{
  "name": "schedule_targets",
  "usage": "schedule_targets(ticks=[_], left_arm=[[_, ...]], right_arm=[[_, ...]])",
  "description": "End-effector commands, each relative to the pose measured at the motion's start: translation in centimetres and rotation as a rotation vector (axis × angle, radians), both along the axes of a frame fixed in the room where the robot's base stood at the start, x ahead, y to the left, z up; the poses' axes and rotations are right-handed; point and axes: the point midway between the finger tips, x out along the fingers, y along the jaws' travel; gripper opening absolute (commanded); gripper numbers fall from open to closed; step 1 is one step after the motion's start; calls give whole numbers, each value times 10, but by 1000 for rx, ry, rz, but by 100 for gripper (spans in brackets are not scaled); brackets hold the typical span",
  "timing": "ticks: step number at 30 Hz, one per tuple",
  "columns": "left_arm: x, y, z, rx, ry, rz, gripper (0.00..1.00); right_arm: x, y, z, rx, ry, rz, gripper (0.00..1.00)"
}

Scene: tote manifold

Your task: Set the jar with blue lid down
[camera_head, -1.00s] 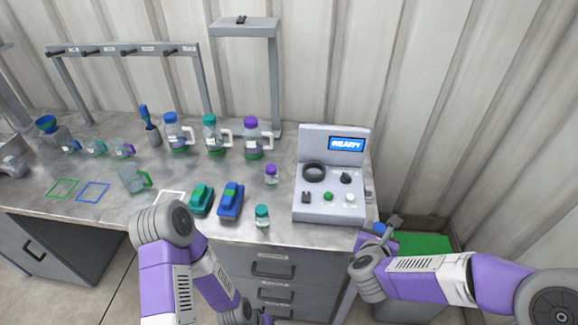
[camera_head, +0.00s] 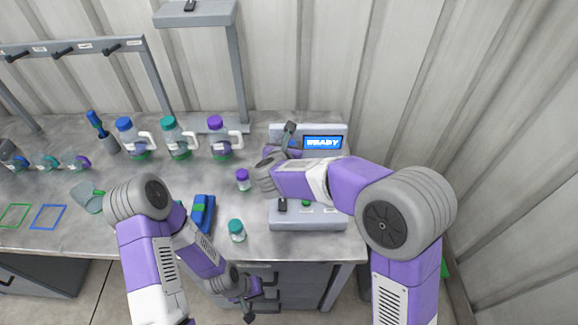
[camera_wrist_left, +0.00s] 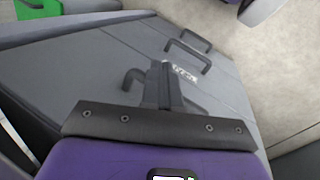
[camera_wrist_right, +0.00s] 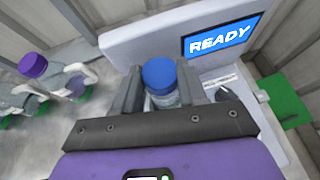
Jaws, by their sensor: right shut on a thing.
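The jar with blue lid (camera_wrist_right: 160,82) is between the fingers of my right gripper (camera_wrist_right: 163,92), seen in the right wrist view with its lid toward the camera. In the head view my right gripper (camera_head: 288,138) is over the back of the grey machine, near its display, and the jar is mostly hidden by my arm. My left gripper (camera_head: 250,306) is low in front of the drawers. In the left wrist view its fingers (camera_wrist_left: 164,85) are together with nothing between them.
The grey machine (camera_head: 300,218) has a lit READY display (camera_head: 322,143). A purple-lidded jar (camera_head: 243,180) and a teal-lidded jar (camera_head: 237,230) stand left of it. Several handled bottles stand behind. A blue block-shaped object (camera_head: 200,213) lies on the bench. Bare worktop shows between them.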

Motion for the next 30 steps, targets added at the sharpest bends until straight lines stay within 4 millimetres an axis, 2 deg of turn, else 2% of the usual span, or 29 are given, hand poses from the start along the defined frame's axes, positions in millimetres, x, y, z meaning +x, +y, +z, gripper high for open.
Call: schedule_targets(ticks=[1,3,8,15,29,30], left_arm=[[0,0,-5,0,1,0,0],[0,0,-7,0,1,0,0],[0,0,-10,0,1,0,0],[0,0,-16,0,0,0,0],[0,0,-22,0,0,0,0],[0,0,-20,0,0,0,0]], right_arm=[[0,0,-14,-5,3,1,10],[0,0,-26,-4,3,1,10],[0,0,-39,-2,0,1,10],[0,-1,-71,-3,2,1,10],[0,-1,-77,1,-1,0,10],[0,-1,-76,0,0,0,47]])
